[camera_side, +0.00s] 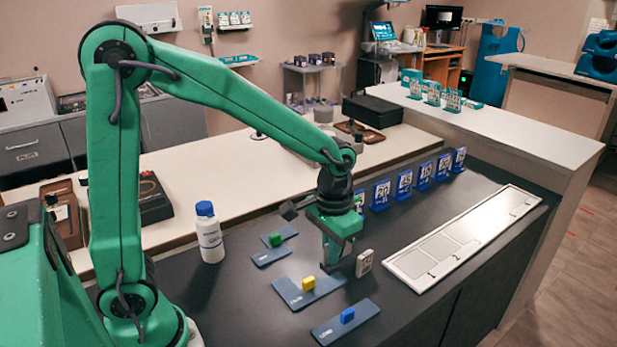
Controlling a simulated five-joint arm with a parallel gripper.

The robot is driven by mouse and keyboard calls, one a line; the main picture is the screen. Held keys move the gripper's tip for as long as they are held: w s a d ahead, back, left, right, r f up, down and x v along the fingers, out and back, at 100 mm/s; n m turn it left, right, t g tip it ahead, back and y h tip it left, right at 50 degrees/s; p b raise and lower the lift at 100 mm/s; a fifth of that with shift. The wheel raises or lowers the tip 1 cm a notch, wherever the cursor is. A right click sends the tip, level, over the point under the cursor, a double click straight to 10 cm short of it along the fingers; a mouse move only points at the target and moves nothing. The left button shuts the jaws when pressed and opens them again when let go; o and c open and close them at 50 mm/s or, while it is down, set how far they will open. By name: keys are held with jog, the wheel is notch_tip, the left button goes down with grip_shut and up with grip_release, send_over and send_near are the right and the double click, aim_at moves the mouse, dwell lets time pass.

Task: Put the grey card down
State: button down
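The grey card (364,263) is a small, pale, upright piece with dark markings on its face. It is just right of the lower end of my gripper (338,258), over the dark work surface (400,235). My green gripper points down, with a finger close to the card's left side. The other finger is not clear from this side. I cannot tell whether the fingers grip the card or whether its bottom edge touches the surface.
A white numbered board (463,238) lies to the right. Blue trays with a green block (275,240), a yellow block (308,283) and a blue block (347,315) lie in front and left. A white bottle (209,235) stands left. Blue numbered cards (404,185) stand behind.

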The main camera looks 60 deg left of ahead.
jog(key=w+d, duration=0.3)
jog(key=w, duration=2.2)
jog(key=shift+w, duration=0.15)
jog(key=w+a+f, duration=0.2)
jog(key=a, duration=0.1)
jog(key=w+a+f, duration=0.2)
jog(key=a, duration=0.1)
jog(key=w+a+f, duration=0.1)
jog(key=a+f, duration=0.2)
jog(key=a, duration=0.1)
jog(key=shift+w, duration=0.4)
jog(key=shift+f, duration=0.1)
jog(key=shift+f, duration=1.9)
jog(key=shift+f, duration=0.1)
